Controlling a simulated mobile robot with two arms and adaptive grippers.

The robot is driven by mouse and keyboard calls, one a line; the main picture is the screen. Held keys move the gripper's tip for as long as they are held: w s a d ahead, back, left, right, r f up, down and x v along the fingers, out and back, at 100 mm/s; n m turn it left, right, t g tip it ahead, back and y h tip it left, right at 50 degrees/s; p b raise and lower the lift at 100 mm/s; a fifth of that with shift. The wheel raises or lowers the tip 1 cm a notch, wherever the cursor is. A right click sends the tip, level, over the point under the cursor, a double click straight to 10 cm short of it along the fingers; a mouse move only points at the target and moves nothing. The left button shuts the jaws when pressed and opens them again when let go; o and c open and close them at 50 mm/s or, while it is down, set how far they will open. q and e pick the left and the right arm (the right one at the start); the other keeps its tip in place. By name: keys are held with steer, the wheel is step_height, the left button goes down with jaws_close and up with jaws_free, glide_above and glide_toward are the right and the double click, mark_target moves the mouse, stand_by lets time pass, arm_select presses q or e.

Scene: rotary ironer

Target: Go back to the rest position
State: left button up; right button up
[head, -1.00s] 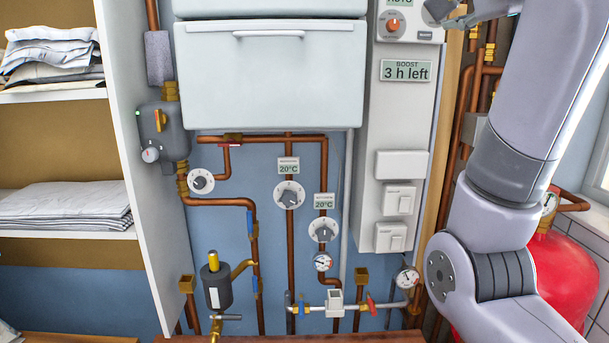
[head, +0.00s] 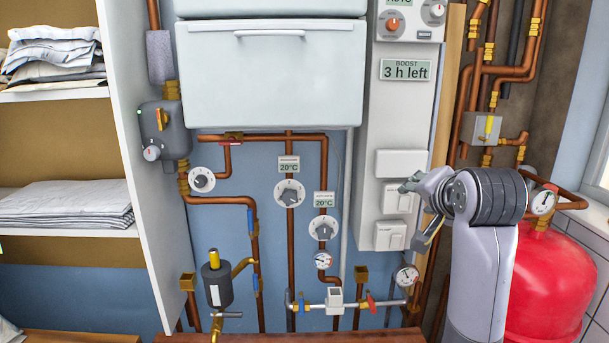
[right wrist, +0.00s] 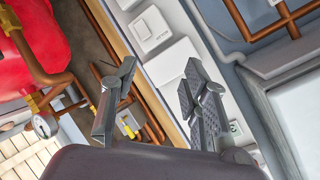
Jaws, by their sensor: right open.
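My right gripper (head: 414,212) is in front of the lower switches of the wall panel in the head view, its arm rising from below. In the right wrist view the right gripper (right wrist: 160,88) shows two dark fingers spread well apart with nothing between them. My left gripper is in neither view. The tall white control panel (head: 403,117) carries a BOOST display (head: 405,70) reading "3 h left", an orange-centred dial (head: 393,24) and white rocker switches (head: 391,236). My gripper hides part of the middle switch in the head view.
A red tank (head: 548,285) stands at the right behind my right arm, with copper pipes (head: 505,70) above it. A white cabinet (head: 270,80) hangs over pipes, valves and thermostat dials (head: 289,193). Shelves with folded linen (head: 65,203) are at the left.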

steer(key=s+f+n+g, duration=0.2)
steer(key=s+f, duration=0.3)
steer(key=f, duration=0.5)
steer(key=s+f+n+g, duration=0.15)
steer(key=s+f, duration=0.25)
steer(key=f, duration=0.6)
steer(key=s+f+n+g, duration=0.1)
steer(key=s+f+n, duration=0.3)
steer(key=f, duration=0.6)
steer(key=s+f+n+g, duration=0.2)
steer(key=s+f, duration=0.2)
steer(key=s, duration=0.4)
steer(key=s+a+f+n+g, duration=0.1)
steer(key=s+f, duration=0.4)
steer(key=s, duration=0.3)
steer(key=s+f+n+g, duration=0.2)
steer(key=s+f, duration=0.2)
steer(key=s, duration=0.4)
step_height(320, 180, down, 27)
steer(key=s+g, duration=0.1)
steer(key=s, duration=0.1)
steer(key=s+d+f+g+b, duration=0.1)
steer(key=s+d+f, duration=0.1)
steer(key=s+f, duration=1.5)
steer(key=shift+d+f+b, duration=0.25)
steer(key=shift+b, duration=0.05)
